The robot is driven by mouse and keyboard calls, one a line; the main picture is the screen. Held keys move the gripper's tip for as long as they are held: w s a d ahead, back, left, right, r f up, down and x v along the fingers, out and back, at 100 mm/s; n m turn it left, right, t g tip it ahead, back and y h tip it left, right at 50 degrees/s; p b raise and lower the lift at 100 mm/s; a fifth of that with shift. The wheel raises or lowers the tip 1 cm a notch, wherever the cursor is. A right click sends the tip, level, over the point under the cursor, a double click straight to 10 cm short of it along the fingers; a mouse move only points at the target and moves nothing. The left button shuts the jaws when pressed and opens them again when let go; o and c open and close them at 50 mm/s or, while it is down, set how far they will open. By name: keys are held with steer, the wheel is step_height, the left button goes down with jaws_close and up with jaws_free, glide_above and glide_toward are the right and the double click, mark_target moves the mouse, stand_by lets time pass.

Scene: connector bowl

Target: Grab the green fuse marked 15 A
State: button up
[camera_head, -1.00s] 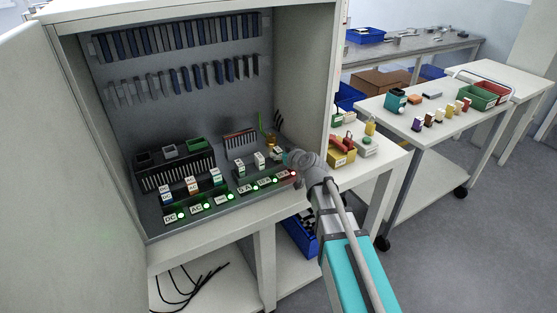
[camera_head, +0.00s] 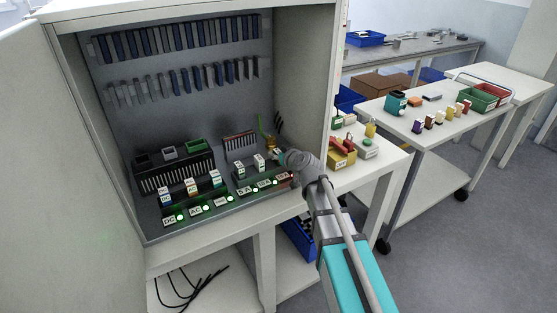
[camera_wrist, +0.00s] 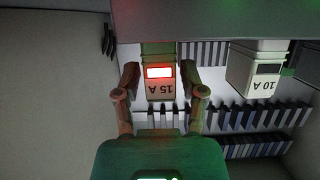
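The 15 A fuse (camera_wrist: 160,86) shows in the wrist view with its label upside down, a lit red window and a green-tinted body above the label. My gripper (camera_wrist: 160,76) has one finger on each side of it. The fingers look open, with narrow gaps to the fuse's sides. In the head view my gripper (camera_head: 280,156) is at the right end of the fuse row inside the cabinet. It hides most of the 15 A fuse there.
A 10 A fuse (camera_wrist: 262,74) stands to the right in the wrist view. Lit green holders (camera_head: 206,209) line the cabinet's front edge. The cabinet's right wall (camera_head: 315,100) is close to my arm. A yellow bin (camera_head: 341,154) stands outside on the right.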

jaws_close()
steer(key=shift+r, duration=0.15)
